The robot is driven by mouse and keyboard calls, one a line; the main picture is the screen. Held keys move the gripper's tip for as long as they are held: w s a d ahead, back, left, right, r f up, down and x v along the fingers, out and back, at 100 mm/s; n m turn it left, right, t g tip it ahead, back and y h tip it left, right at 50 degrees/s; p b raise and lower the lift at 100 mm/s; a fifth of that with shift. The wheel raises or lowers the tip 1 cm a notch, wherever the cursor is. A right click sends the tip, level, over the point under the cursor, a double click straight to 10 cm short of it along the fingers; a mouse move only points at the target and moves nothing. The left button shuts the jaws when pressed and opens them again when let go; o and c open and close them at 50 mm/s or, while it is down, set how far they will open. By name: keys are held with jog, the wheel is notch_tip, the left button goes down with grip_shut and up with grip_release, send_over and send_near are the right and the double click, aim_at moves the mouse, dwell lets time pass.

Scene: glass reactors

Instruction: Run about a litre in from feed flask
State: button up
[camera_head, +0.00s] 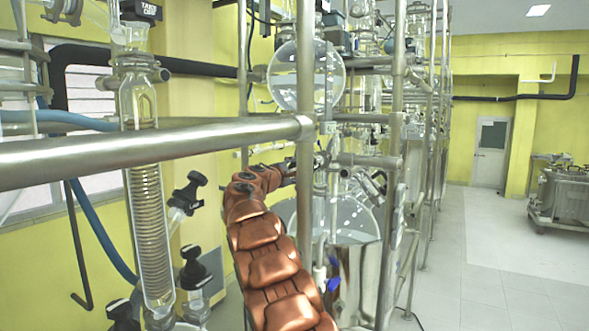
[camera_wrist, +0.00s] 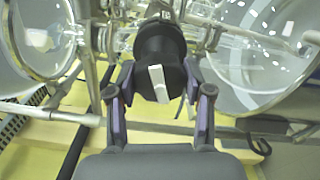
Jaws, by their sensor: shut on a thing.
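A black valve knob (camera_wrist: 160,52) with a white pointer bar (camera_wrist: 158,83) is between the two fingertips of my gripper (camera_wrist: 159,93) in the wrist view. My gripper is shut on this knob. The pointer bar stands nearly upright in that view, tilted slightly. A round glass flask (camera_head: 283,76), possibly the feed flask, hangs on the frame above my arm in the head view. A larger glass vessel (camera_head: 354,215) with a metal lower part stands below it. In the head view my fingers and the held knob are hidden among posts and fittings. I cannot read any liquid level.
A thick metal rail (camera_head: 150,149) crosses the head view in front. A vertical post (camera_head: 305,210) stands close beside my arm. A coiled glass condenser (camera_head: 148,215) and black knobs (camera_head: 190,192) are at left. The tiled floor (camera_head: 490,260) at right is open.

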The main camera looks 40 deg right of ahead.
dwell(0.4)
jog(key=o, duration=1.2)
jog(key=shift+c, duration=0.2)
jog(key=shift+s+a, duration=0.15)
jog(key=shift+a, duration=0.4)
jog(key=v, duration=1.1)
jog(key=shift+d, duration=0.1)
